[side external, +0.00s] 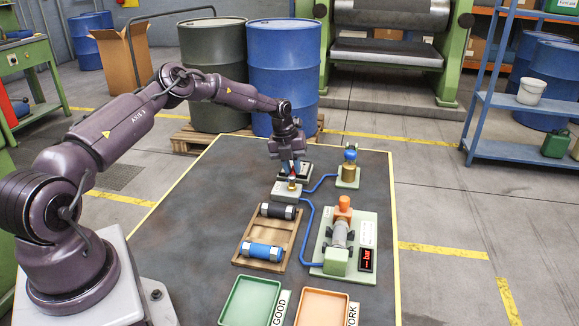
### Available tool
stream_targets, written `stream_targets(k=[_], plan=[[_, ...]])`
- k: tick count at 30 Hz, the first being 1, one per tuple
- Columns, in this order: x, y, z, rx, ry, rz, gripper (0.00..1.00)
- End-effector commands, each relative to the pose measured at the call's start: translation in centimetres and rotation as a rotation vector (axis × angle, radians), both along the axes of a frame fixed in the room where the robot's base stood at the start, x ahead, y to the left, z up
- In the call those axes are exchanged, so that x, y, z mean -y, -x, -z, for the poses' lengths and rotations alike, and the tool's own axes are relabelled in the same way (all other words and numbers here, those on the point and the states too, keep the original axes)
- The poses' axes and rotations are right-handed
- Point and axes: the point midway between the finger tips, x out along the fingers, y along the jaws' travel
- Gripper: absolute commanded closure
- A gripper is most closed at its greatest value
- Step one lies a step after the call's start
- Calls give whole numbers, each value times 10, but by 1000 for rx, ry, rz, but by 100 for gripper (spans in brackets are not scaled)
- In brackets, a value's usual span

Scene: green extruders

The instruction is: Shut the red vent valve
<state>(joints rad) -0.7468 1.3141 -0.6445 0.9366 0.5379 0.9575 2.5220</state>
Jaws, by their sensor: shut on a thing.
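My gripper (292,172) points down over the grey block (286,190) near the far end of the dark table. It is shut on a small red part at the top of the block, which looks like the red vent valve (286,167). The fingers hide most of the valve, so I cannot tell how its handle is turned. A brass fitting (292,185) sits on the block just below the fingertips. Blue hoses run from the block to a small stand with a blue-topped brass part (350,165) and to a green fixture (336,262).
The fixture carries an orange cap (343,203) and a red-lit display (366,258). A wooden tray (238,262) holds a black and a blue cylinder. A green tray (248,302) and an orange tray (321,309) lie at the near edge. The table's left side is clear.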

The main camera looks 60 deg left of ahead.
Motion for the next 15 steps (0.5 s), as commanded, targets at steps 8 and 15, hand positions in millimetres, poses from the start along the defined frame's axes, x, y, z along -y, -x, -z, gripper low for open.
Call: stream_targets(k=[8,15], plan=[[2,-3,-1,3,-2,92,100],[2,-4,-1,4,-3,113,100]])
